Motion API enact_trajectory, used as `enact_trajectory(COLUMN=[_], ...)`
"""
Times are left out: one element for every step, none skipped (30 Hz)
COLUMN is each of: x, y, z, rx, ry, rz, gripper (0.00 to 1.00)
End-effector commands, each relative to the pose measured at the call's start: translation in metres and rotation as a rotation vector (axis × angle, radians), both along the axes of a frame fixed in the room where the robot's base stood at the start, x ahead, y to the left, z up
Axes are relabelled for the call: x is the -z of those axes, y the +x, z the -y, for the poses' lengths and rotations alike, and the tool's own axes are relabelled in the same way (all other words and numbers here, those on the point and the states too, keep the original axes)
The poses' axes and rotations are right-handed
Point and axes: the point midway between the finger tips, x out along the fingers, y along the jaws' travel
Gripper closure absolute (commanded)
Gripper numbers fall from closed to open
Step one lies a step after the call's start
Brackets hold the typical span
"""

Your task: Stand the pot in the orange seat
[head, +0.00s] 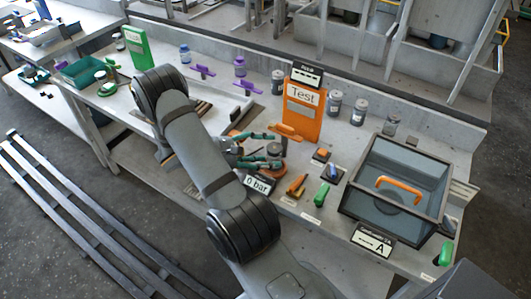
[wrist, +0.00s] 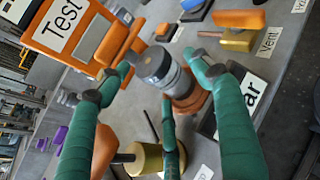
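The pot (wrist: 157,68) is a grey-lidded, clear-grey jar in the middle of the wrist view. Its lower end meets an orange-brown round seat (wrist: 196,106). Whether it sits fully down in the seat cannot be told. In the head view the pot (head: 273,149) shows beside the 0 bar sign. My gripper (wrist: 158,65) has green fingers spread to either side of the pot, with a third finger below. A gap shows between the left fingertip and the pot; contact at the right finger is unclear. The gripper also shows in the head view (head: 258,148).
An orange Test board (head: 303,108) stands behind the pot. The 0 bar sign (head: 258,183) and an orange-handled vent valve (head: 296,187) are close in front. A clear bin (head: 400,222) with an orange handle is at right. Several grey-lidded jars (head: 334,102) stand along the back.

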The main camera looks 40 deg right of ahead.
Motion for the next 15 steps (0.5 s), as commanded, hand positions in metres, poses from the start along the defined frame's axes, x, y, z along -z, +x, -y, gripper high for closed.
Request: enact_trajectory(x=[0.0, 0.0, 0.0, 0.0, 0.0, 0.0, 0.0, 0.0, 0.0, -0.001, -0.002, -0.005, -0.008, -0.012, -0.019], y=[0.0, 0.0, 0.0, 0.0, 0.0, 0.0, 0.0, 0.0, 0.0, 0.0, 0.0, 0.0, 0.0, 0.0, 0.0], z=[0.0, 0.0, 0.0, 0.0, 0.0, 0.0, 0.0, 0.0, 0.0, 0.0, 0.0, 0.0, 0.0, 0.0, 0.0], rx=[0.0, 0.0, 0.0, 0.0, 0.0, 0.0, 0.0, 0.0, 0.0, 0.0, 0.0, -0.001, -0.001, -0.001, -0.001], ry=[0.0, 0.0, 0.0, 0.0, 0.0, 0.0, 0.0, 0.0, 0.0, 0.0, 0.0, 0.0, 0.0, 0.0, 0.0], rz=[0.0, 0.0, 0.0, 0.0, -0.001, -0.001, -0.001, -0.001, -0.001, -0.001, -0.001, -0.001, -0.001, -0.001, 0.0], gripper=[0.31, 0.29, 0.28, 0.28, 0.28, 0.28, 0.28, 0.28, 0.28, 0.28, 0.28, 0.28, 0.28, 0.28, 0.28])
